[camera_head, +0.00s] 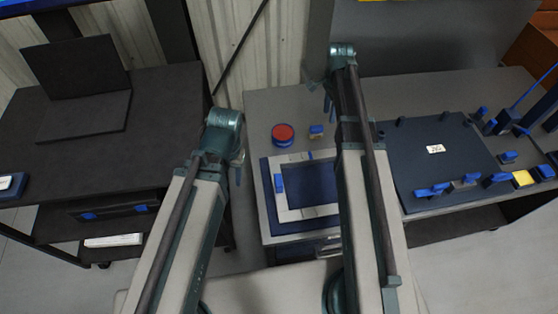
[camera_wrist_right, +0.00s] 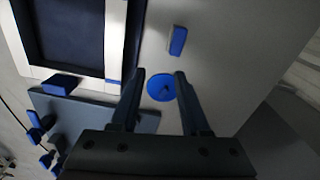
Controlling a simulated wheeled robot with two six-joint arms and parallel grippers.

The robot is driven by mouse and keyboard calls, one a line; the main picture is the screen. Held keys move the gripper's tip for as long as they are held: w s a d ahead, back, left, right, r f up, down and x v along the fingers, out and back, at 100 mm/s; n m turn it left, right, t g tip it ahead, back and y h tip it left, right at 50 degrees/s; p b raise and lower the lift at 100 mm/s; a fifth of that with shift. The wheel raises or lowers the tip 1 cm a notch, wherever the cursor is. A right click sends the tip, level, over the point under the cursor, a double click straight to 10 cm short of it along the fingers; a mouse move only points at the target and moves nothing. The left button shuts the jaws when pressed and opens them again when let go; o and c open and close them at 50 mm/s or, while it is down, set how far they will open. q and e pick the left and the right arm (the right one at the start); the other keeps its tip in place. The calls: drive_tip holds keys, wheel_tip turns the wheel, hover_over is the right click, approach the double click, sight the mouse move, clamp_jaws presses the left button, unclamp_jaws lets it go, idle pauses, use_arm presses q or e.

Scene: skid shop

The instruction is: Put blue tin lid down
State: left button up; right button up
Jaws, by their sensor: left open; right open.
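The blue tin lid (camera_wrist_right: 161,87) is a round blue disc with a small raised knob in the right wrist view. It appears to lie flat on the grey worktop, between and just beyond the open fingertips of my right gripper (camera_wrist_right: 158,75). I cannot make it out in the head view. My right gripper (camera_head: 328,104) shows only partly there, beside its arm. A round tin (camera_head: 283,135) with a red top and blue side stands on the worktop. My left gripper (camera_head: 238,175) hangs open and empty at the worktop's left edge, partly hidden by its arm.
A small blue block (camera_head: 316,130) sits near the red-topped tin. A pale frame (camera_head: 294,213) with a dark blue centre lies in front. A dark board (camera_head: 435,150) with blue fixtures covers the right side. A dark table (camera_head: 165,95) stands left, across a gap.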

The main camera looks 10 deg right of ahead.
drive_tip(key=s+a+n+h, duration=0.1)
drive_tip(key=s+a+n, duration=1.8)
drive_tip(key=a, duration=0.3)
drive_tip(key=shift+s+a+n, duration=0.35)
drive_tip(key=shift+s+n, duration=0.05)
drive_tip(key=shift+n, duration=0.3)
